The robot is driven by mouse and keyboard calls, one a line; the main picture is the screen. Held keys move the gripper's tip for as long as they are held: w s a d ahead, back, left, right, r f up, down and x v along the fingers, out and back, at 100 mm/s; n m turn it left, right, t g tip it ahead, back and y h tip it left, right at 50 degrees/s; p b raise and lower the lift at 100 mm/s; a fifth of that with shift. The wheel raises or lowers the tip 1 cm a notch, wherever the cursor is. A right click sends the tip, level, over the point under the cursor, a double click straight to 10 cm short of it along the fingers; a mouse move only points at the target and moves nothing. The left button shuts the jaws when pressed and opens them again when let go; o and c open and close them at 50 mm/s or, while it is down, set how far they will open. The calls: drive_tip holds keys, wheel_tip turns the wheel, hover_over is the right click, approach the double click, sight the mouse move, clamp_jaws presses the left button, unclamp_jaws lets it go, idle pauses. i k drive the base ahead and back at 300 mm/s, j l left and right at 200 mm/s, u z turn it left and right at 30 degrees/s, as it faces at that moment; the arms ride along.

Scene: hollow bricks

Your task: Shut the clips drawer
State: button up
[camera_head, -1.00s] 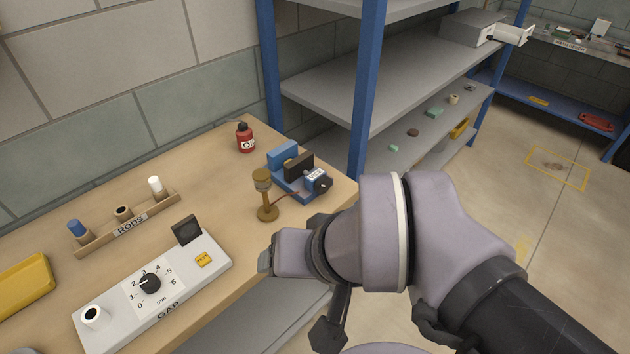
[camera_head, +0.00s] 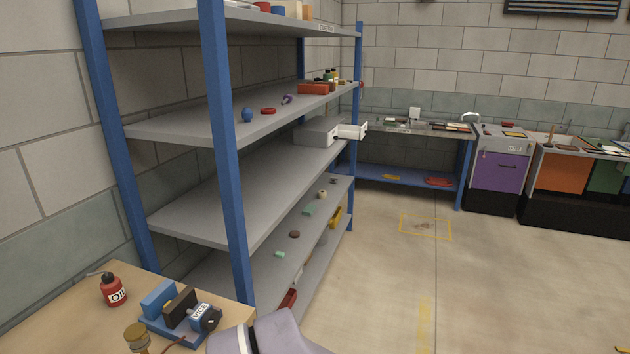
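A grey box (camera_head: 317,132) sits near the far end of a middle shelf. A small pale drawer (camera_head: 351,131) sticks out of its right side, over the aisle. It looks like the clips drawer, but no label on it is readable at this distance. Only a pale part of my arm shows at the bottom edge. My gripper is out of view, and the drawer is far from my arm.
A blue-framed shelf rack (camera_head: 224,150) stands on the left, its post close in front. A wooden bench (camera_head: 70,320) with a vice (camera_head: 182,312) and an oil bottle (camera_head: 113,290) is at lower left.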

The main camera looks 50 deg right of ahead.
sight(351, 129)
drive_tip(key=i+l+u, duration=0.1)
drive_tip(key=i+l, duration=0.2)
drive_tip(key=l, duration=1.35)
drive_tip(key=i+l+u, duration=0.1)
drive_tip(key=i+l, duration=0.15)
drive_tip(key=l, duration=1.4)
drive_tip(key=i+l+u, duration=0.1)
drive_tip(key=l, duration=1.6)
drive_tip(key=i+l+u, duration=0.1)
drive_tip(key=l, duration=1.6)
drive_tip(key=i+l+u, duration=0.1)
drive_tip(key=l, duration=1.65)
drive_tip(key=i, duration=0.1)
